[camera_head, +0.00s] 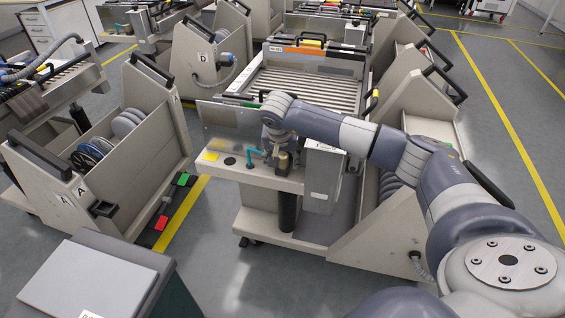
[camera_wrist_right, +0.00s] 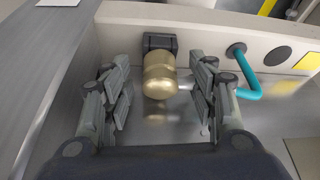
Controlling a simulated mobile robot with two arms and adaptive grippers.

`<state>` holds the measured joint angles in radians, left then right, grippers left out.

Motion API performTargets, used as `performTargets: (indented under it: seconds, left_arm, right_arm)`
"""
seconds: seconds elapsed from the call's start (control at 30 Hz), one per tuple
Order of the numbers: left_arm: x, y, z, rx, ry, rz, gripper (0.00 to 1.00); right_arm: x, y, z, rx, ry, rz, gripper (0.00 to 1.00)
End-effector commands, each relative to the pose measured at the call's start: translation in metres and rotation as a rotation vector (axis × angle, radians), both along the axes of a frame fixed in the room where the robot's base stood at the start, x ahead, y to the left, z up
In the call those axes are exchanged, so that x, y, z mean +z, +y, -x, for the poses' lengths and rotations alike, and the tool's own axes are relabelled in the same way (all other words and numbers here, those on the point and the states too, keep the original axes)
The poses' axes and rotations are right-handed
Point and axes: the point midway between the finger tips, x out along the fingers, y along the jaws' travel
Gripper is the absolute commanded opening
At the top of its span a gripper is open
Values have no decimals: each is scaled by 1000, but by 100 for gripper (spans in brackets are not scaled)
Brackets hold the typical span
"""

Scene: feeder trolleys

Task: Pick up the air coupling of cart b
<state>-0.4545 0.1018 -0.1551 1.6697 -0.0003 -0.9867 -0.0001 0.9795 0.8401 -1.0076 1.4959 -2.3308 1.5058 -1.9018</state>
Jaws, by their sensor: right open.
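A brass-coloured air coupling (camera_wrist_right: 158,76) sits on a black mount on the wall of the middle cart (camera_head: 226,171). It also shows in the head view (camera_head: 283,161), small and partly hidden under my right arm. My right gripper (camera_wrist_right: 160,95) is open, with one finger pair on each side of the coupling. Gaps show between the coupling and the fingers. In the head view my right gripper hangs over the cart's front shelf, largely hidden by the wrist. No letter that marks this cart as b is readable. My left gripper is not in view.
A teal lever (camera_wrist_right: 246,78) sticks out close to the right-hand fingers. A grey box (camera_head: 325,176) hangs beside my wrist on the cart. Another cart marked A (camera_head: 150,125) stands at the left.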

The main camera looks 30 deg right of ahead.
Motion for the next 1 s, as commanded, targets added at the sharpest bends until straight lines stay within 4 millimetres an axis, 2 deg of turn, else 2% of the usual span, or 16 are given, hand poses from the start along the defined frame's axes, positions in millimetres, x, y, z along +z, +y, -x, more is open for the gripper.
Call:
performTargets:
  seconds: [0.2, 0.43, 0.77, 1.0]
  left_arm:
    - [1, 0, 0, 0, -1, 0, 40]
    - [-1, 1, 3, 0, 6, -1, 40]
    - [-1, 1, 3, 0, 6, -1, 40]
    - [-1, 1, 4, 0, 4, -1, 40]
  right_arm:
    - [0, 0, 0, 0, -1, -1, 53]
    - [0, 0, 0, 0, 0, 0, 1]
    - [1, 0, 0, -1, -2, 0, 0]
    - [19, -1, -1, -1, -3, -1, 0]
